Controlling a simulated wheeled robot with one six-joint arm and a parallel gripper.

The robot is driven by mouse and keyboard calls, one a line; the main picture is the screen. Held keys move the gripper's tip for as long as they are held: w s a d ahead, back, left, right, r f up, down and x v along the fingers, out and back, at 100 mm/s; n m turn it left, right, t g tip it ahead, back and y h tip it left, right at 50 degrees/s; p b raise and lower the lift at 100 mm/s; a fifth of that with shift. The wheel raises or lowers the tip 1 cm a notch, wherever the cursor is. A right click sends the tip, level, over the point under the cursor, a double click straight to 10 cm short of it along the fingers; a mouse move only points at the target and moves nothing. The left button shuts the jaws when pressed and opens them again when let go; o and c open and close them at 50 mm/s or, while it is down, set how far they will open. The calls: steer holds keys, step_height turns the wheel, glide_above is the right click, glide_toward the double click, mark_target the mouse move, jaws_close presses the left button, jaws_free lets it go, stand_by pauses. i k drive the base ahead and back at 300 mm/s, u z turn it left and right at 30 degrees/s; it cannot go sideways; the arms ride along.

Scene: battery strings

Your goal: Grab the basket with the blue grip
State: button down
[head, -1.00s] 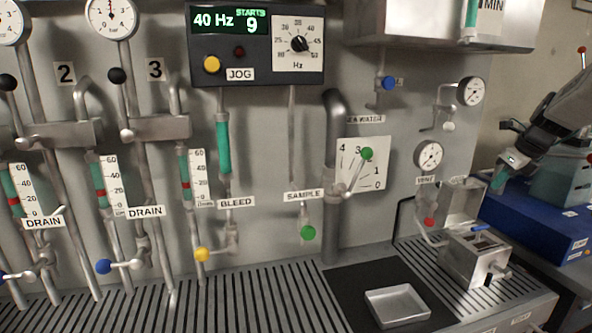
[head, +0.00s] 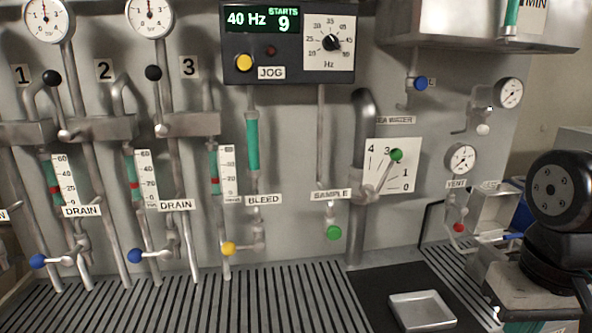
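The basket (head: 484,266) is a small grey metal box at the lower right, on the slatted drain shelf. Its blue grip (head: 502,238) shows as a short bar at its top, to the left of my arm. My arm hides the basket's right part. My gripper (head: 535,326) is at the bottom right edge, in front of the basket and to its right in the picture. A bit of green shows at its fingertip area. The fingers are cut off by the frame edge, so their opening is not clear.
A shallow metal tray (head: 421,311) lies on a black mat (head: 375,292) left of the basket. An open grey box (head: 493,208) is behind the basket, near the red-knobbed vent valve (head: 458,227). Pipes and valves line the panel to the left.

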mark_target(508, 248)
steer(key=z, duration=0.85)
steer(key=k, duration=1.25)
steer(key=z, duration=0.75)
steer(key=i, duration=1.1)
steer(key=u, duration=0.5)
steer(key=i, duration=1.05)
steer(key=u, duration=0.25)
